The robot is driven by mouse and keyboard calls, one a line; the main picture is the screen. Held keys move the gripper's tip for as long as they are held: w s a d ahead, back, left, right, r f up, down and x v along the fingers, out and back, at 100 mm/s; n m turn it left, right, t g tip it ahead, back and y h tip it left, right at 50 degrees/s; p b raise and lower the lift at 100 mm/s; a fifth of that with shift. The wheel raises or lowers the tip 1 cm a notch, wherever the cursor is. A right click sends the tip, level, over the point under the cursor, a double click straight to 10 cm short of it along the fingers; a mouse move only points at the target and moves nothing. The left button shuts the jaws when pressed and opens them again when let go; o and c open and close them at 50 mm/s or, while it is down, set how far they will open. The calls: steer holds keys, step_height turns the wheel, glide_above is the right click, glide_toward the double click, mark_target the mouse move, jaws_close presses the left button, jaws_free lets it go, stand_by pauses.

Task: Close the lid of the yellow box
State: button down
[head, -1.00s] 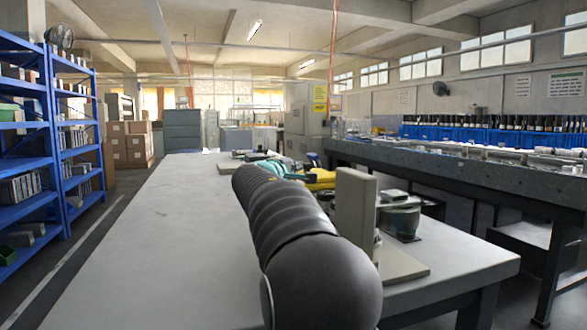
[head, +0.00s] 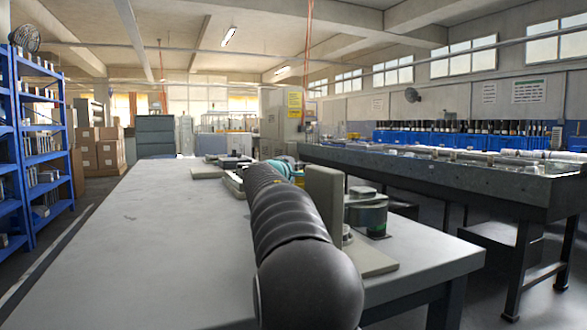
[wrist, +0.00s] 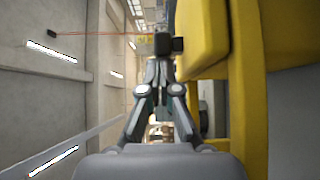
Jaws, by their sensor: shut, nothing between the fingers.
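The yellow box (wrist: 248,120) fills the right of the wrist view, close beside my gripper (wrist: 163,62). That view is turned on its side, with the ceiling at the left. A rounded yellow part (wrist: 201,35) of it, perhaps the lid, shows near the fingertips; I cannot tell how far the lid is open. My gripper is shut and empty, its fingers drawn together next to a small dark piece. I cannot tell whether it touches the box. In the head view my dark arm hides the gripper and most of the box.
A long grey table (head: 130,235) lies ahead, clear on its left side. Right of my arm stand an upright grey-beige plate (head: 324,205) and a dark green round device (head: 366,215). A longer workbench (head: 450,180) runs at the right, blue shelves (head: 40,150) at the left.

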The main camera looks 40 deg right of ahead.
steer(key=w+a+b+v, duration=0.1)
steer(key=w+b+v, duration=0.1)
steer(key=v, duration=1)
steer(key=shift+a, duration=0.55)
